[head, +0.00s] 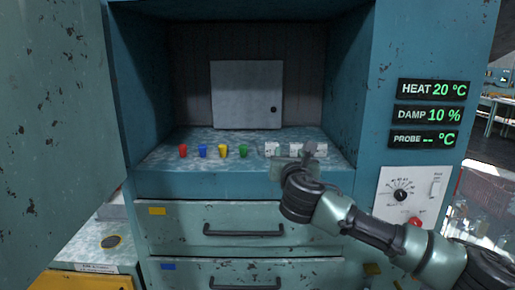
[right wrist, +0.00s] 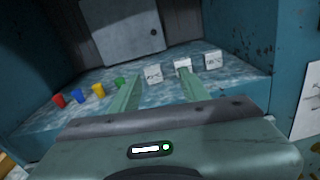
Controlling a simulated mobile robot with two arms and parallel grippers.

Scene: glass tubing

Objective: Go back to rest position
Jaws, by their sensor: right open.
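My right gripper (head: 294,159) is open at the front edge of the cabinet's shelf (head: 215,165), on the right side. In the right wrist view its two fingers (right wrist: 158,80) are spread apart with nothing held between them. Beyond the fingertips, three small white blocks with dark marks stand in a row: the left one (head: 271,149), the middle one (head: 296,148) and the right one (head: 321,148). In the right wrist view, the right finger overlaps the middle block (right wrist: 182,65); I cannot tell whether they touch. My left gripper is not in view.
Red (head: 183,151), blue (head: 203,150), yellow (head: 222,151) and green (head: 243,151) cups stand left of the blocks. A closed grey hatch (head: 246,94) is behind. Drawers (head: 240,217) are below. An open door (head: 55,100) fills the left. A control panel (head: 405,195) is at right.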

